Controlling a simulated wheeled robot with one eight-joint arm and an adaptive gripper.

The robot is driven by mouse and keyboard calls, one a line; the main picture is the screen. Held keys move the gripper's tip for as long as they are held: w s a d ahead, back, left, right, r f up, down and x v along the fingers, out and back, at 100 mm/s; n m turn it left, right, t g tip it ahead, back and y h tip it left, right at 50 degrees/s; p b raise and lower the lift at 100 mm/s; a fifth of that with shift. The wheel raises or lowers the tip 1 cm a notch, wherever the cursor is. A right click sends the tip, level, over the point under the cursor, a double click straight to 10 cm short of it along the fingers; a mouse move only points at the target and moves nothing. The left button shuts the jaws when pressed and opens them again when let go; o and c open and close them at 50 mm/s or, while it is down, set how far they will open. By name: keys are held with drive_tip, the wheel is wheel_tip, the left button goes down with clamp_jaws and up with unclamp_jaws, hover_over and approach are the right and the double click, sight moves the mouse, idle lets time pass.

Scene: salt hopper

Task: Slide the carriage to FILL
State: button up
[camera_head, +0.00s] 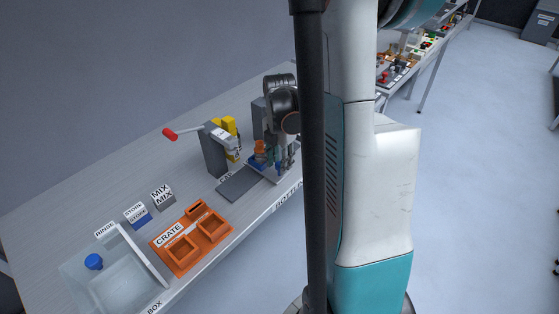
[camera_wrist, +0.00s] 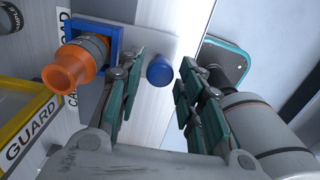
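A blue square holder (camera_wrist: 118,38) in the upper left of the wrist view surrounds a grey piece with an orange flared end (camera_wrist: 68,75). It looks like the carriage. A round blue knob (camera_wrist: 160,70) lies to its right, over a grey plate. My gripper (camera_wrist: 161,82) is open, with teal-padded fingers on either side of the knob and gaps visible. I cannot tell how deep the knob sits between them. In the head view, my gripper (camera_head: 284,168) points down beside the orange piece (camera_head: 260,152) and its blue holder (camera_head: 255,164). No FILL mark is readable.
A yellow guard (camera_wrist: 38,118) labelled GUARD is close at the left. A dark pad (camera_head: 239,184), orange crate (camera_head: 159,243) and clear box (camera_head: 165,276) lie further left on the bench.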

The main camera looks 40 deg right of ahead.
clamp_jaws()
drive_tip(key=d, duration=0.7)
drive_tip(key=w+d, duration=0.1)
drive_tip(key=d, duration=0.3)
drive_tip(key=shift+d, duration=0.15)
drive_tip(key=o, duration=0.5)
unclamp_jaws()
drive_tip(key=shift+d, duration=0.15)
drive_tip(key=shift+o, duration=0.2)
wheel_tip(320, 180, up, 12)
